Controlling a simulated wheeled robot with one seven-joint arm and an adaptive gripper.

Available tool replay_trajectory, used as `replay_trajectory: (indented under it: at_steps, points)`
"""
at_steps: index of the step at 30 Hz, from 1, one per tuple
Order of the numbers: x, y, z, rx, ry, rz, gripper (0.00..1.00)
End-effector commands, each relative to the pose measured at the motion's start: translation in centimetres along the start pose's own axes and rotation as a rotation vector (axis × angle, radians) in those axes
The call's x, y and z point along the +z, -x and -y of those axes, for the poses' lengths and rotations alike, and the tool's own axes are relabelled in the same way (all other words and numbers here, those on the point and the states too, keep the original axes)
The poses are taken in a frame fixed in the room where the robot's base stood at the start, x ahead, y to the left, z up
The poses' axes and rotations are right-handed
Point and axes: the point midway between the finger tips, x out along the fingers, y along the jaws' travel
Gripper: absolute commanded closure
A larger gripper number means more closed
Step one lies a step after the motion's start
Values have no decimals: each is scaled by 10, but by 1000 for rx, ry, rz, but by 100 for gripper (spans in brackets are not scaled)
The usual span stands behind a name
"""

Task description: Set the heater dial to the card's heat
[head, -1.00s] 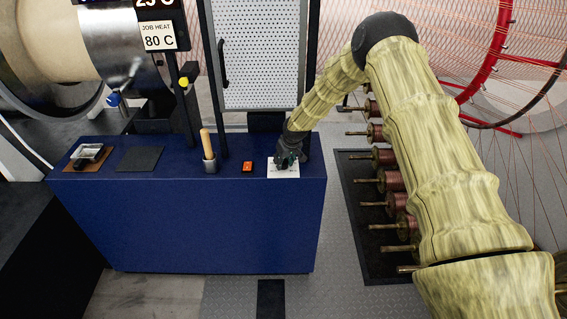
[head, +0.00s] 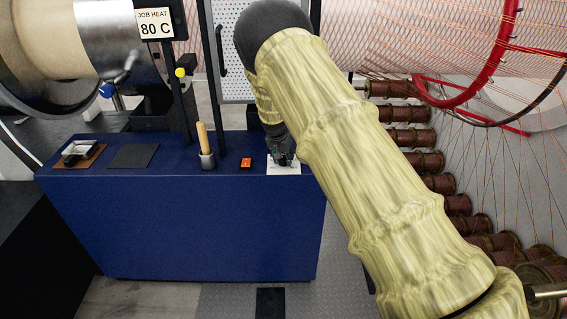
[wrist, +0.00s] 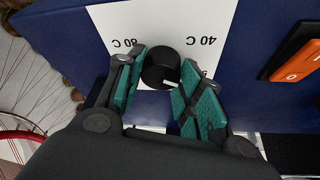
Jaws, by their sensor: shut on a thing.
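The job heat card (head: 155,23) reads 80 C in the head view. The heater dial (wrist: 160,67) is a round black knob on a white plate (wrist: 112,20) marked 40 C and 80 C, upside down in the wrist view. A small white mark shows on the knob's lower right, toward my gripper. My gripper (wrist: 158,80) is shut on the dial, with a green-padded finger on either side. In the head view my gripper (head: 280,157) is over the plate (head: 288,169) at the right end of the blue bench and hides the knob.
On the blue bench (head: 180,225), an orange switch (head: 246,163) lies left of the plate, then a wooden-handled tool in a cup (head: 207,158), a dark pad (head: 133,156) and a brown tray (head: 84,158). Copper spools (head: 425,161) and a red ring (head: 500,50) are at right.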

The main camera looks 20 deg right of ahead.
Motion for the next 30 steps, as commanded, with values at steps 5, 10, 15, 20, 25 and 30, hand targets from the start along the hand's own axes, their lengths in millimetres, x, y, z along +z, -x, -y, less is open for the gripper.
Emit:
replay_trajectory:
  at_steps: [5, 10, 15, 20, 25, 30]
  points:
    - [1, -3, 2, 64, -149, -5, 87]
    - [0, -3, 3, 124, -299, -4, 87]
    - [0, -4, 4, 186, -449, -4, 87]
    - [0, -3, 4, 242, -588, -3, 87]
    - [-1, -3, 4, 298, -722, -2, 87]
    - [-1, -2, 4, 344, -833, -1, 87]
